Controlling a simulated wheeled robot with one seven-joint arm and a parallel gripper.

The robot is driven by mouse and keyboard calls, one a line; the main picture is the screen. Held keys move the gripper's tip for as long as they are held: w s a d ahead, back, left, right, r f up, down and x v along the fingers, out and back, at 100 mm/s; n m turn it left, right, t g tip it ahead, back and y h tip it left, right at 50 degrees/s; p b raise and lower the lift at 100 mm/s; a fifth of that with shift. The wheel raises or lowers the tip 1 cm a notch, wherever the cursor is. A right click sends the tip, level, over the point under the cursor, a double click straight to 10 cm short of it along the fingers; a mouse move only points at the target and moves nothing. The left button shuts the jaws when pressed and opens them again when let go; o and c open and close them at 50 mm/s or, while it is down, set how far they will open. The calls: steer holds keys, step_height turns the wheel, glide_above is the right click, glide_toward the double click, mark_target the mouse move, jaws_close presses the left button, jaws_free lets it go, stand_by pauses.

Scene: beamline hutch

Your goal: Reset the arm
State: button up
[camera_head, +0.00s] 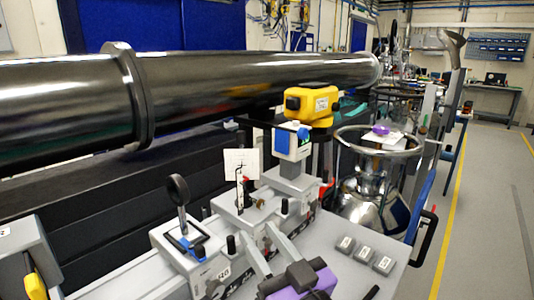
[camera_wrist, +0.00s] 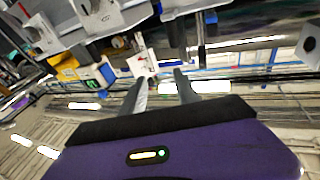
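My gripper (camera_head: 260,239) is low in the middle of the head view, with a purple and black body and two grey fingers. The fingers point away, towards the instruments on the grey bench. In the wrist view my gripper (camera_wrist: 162,78) has its fingers apart with nothing held between them. A white card (camera_wrist: 142,63) shows beyond the fingertips there. The same card (camera_head: 241,164) stands upright on the bench rail in the head view. Most of my arm is out of view.
A lens on a post (camera_head: 179,190) stands left of my gripper. A white and blue box (camera_head: 293,141) and a yellow instrument (camera_head: 311,105) stand behind. Several small grey blocks (camera_head: 364,254) lie on the bench (camera_head: 335,277) at right. A long dark pipe (camera_head: 230,85) crosses behind. Floor at right is clear.

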steer(key=s+d+f+m+t+h+p, duration=0.2)
steer(key=s+d+f+m+h, duration=0.45)
steer(key=s+d, duration=0.7)
steer(key=s+d+f+g+h+p, duration=0.1)
steer(key=s+d+f+g+h, duration=0.1)
steer(key=s, duration=1)
steer(key=s+d+f+n+g+h+p, duration=0.1)
steer(key=s+d+f, duration=0.4)
steer(key=s, duration=0.7)
steer(key=shift+s+d+f+g+h+p, duration=0.3)
steer(key=shift+f+g+h+p, duration=0.15)
steer(key=shift+f+g+p, duration=0.25)
steer(key=shift+w, duration=0.1)
